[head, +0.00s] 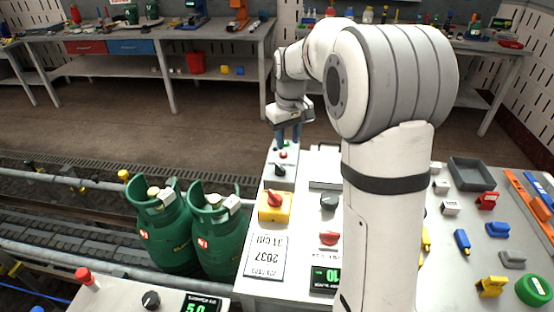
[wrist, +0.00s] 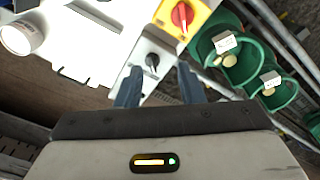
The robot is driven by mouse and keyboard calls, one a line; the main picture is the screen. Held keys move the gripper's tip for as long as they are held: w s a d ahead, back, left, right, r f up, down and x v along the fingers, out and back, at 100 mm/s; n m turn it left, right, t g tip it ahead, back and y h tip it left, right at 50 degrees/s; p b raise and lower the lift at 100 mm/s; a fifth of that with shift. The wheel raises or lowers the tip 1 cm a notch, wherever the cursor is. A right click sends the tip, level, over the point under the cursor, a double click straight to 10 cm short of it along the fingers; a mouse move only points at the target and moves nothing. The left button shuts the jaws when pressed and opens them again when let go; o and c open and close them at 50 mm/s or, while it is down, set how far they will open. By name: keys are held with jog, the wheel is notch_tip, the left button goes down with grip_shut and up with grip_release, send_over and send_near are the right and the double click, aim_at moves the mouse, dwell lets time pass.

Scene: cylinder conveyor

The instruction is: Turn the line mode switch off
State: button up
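A grey control box (head: 283,178) carries a black rotary knob (head: 280,169), which also shows in the wrist view (wrist: 152,60). A small red button (head: 283,155) sits behind it. Which knob is the line mode switch, and its setting, cannot be read here. My gripper (head: 287,145) points down over the far end of this box. In the wrist view my gripper (wrist: 158,82) has its two fingers apart and nothing between them. The black knob stands just beyond the fingertips; contact is not visible.
A red rotary switch (head: 274,199) on a yellow base (head: 275,209), another black knob (head: 329,202) and a red knob (head: 329,238) are on the same panel. Green cylinders (head: 219,231) stand on the conveyor (head: 95,232) at left. Small parts crowd the table at right.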

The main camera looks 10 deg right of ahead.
jog(key=n+g+b, duration=0.1)
jog(key=n+b, duration=0.1)
send_over(281, 167)
notch_tip(281, 167, down, 10)
jog(key=shift+w+a, duration=0.1)
jog(key=shift+w, duration=0.05)
notch_tip(281, 167, down, 8)
jog(key=shift+r+p, duration=0.1)
jog(key=shift+p, duration=0.4)
grip_shut()
jog(key=shift+m, duration=0.3)
